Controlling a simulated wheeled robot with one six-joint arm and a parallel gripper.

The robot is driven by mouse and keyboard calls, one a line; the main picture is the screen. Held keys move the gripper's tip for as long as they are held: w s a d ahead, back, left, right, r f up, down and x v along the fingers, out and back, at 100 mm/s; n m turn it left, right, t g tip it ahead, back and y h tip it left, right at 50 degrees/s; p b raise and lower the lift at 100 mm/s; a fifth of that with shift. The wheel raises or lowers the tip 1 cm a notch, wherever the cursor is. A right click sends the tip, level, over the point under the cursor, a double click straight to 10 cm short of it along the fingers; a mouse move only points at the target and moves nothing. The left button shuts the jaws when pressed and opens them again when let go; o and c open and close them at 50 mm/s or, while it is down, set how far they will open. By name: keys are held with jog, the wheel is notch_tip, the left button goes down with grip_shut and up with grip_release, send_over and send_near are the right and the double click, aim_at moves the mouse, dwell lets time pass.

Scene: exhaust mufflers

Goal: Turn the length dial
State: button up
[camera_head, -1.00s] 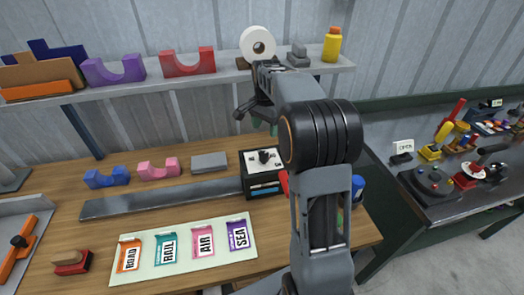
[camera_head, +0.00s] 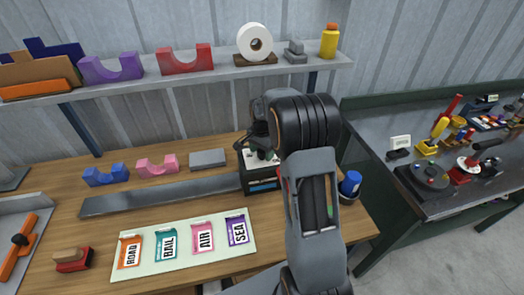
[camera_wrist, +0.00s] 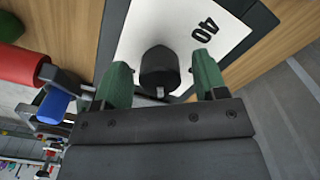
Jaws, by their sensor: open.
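The length dial is a dark knob (camera_wrist: 159,70) on a white plate (camera_wrist: 140,32) marked "40", seen in the wrist view. My gripper (camera_wrist: 162,82) has green fingertips, one on each side of the knob, with a gap to it on both sides. It is open and holds nothing. In the head view, the dial's dark box (camera_head: 262,182) stands on the wooden bench, and my gripper (camera_head: 258,146) is over its top. My arm hides part of the box, and the knob is mostly covered there.
A grey bar (camera_head: 160,196) lies left of the box, with a card of ROAD, RAIL, AIR and SEA labels (camera_head: 185,245) in front. A blue-capped item (camera_head: 350,183) stands right of my arm. A shelf (camera_head: 200,77) with a white roll (camera_head: 254,42) runs above.

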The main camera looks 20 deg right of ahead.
jog(key=shift+c, duration=0.5)
jog(key=c, duration=0.8)
jog(key=shift+c, duration=0.2)
